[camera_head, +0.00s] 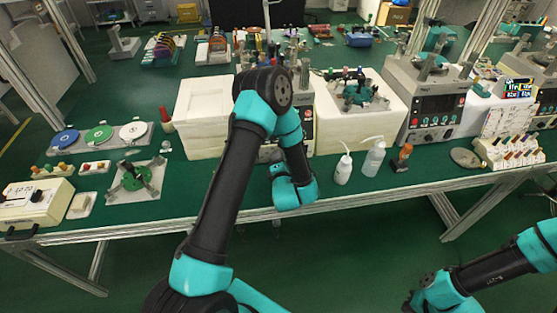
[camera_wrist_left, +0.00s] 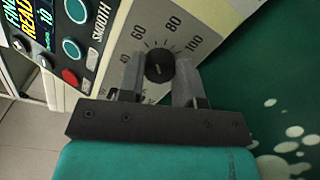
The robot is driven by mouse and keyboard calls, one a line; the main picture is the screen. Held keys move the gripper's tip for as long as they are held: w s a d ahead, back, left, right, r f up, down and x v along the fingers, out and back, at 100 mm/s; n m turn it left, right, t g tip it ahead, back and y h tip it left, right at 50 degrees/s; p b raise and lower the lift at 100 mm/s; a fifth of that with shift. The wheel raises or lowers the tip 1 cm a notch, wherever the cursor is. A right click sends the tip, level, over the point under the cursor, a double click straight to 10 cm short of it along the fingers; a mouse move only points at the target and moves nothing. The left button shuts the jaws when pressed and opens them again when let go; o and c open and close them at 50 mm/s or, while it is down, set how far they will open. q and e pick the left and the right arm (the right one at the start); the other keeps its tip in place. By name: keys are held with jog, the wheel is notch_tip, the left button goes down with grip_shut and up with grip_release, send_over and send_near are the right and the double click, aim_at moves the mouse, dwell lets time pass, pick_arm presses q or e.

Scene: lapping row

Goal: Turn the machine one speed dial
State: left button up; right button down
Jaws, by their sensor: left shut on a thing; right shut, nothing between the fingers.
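In the left wrist view a small black round dial (camera_wrist_left: 158,64) sits on a pale panel (camera_wrist_left: 207,36) with a scale reading 40 to 100. My left gripper (camera_wrist_left: 157,76) is shut on the dial, one finger on each side of it. In the head view my left arm reaches over the table to a machine (camera_head: 307,127) and hides most of its front, the dial and the fingers. My right arm is at the lower right, off the table's front edge; its gripper (camera_head: 412,302) is at the bottom edge of the picture, and its fingers are not clearly seen.
A second machine (camera_head: 430,103) with a dark display stands to the right. Two white wash bottles (camera_head: 343,169) stand near the front edge. A fixture with a green part (camera_head: 135,178) and coloured discs (camera_head: 100,134) lie at the left. The floor before the table is clear.

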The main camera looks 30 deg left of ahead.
pick_arm(q)
jog(key=shift+m, duration=0.4)
jog(key=o, duration=0.9)
